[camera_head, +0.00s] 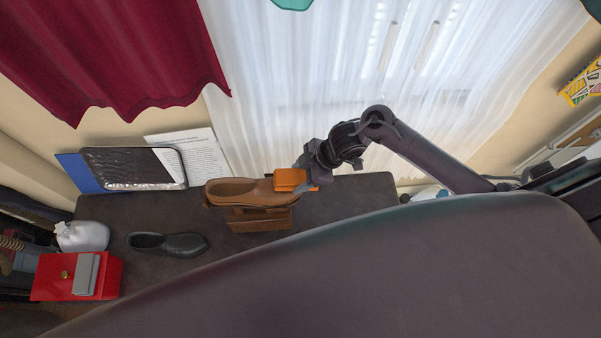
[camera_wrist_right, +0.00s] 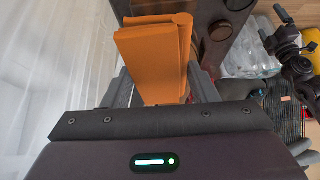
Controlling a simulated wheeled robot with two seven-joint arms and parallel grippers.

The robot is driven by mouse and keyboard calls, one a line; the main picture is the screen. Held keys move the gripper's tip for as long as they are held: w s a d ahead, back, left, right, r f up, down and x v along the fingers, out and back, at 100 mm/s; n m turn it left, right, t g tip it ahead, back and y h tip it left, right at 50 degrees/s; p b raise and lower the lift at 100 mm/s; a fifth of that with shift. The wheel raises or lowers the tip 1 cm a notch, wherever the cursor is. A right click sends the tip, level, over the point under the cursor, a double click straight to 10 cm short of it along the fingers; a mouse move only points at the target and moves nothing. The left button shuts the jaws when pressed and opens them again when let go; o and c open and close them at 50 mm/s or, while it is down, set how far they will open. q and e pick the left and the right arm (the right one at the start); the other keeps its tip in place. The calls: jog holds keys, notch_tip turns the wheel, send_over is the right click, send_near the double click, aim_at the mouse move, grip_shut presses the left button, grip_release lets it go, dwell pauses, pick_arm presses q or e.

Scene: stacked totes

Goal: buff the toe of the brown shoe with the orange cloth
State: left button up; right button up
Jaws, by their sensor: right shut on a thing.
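The brown shoe (camera_head: 238,194) rests on a wooden stand (camera_head: 258,222) on the dark table, its opening toward the left. My right gripper (camera_head: 303,178) is shut on the folded orange cloth (camera_head: 290,180) at the shoe's right end. The cloth overlaps the toe in the head view and hides part of it; I cannot tell if they touch. In the right wrist view the cloth (camera_wrist_right: 155,55) sits between the two fingers, and the shoe is not clearly seen.
A black shoe (camera_head: 168,244) lies on the table (camera_head: 340,203) at the left. A red box (camera_head: 60,277), a white bag (camera_head: 82,236) and a dark tray (camera_head: 133,169) stand around the left side. White curtains hang behind. A large dark surface covers the lower right foreground.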

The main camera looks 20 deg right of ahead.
jog(key=shift+s+a, duration=0.2)
jog(key=shift+s, duration=0.35)
jog(key=shift+s+a+p, duration=0.1)
jog(key=shift+s+p, duration=0.35)
jog(key=shift+p, duration=0.05)
jog(key=shift+s+a+f, duration=0.1)
jog(key=shift+s+f, duration=0.15)
jog(key=shift+s, duration=0.1)
jog(key=shift+w, duration=0.1)
jog(key=shift+w+d+r, duration=0.15)
jog(key=shift+w+d, duration=0.05)
jog(key=shift+w, duration=0.55)
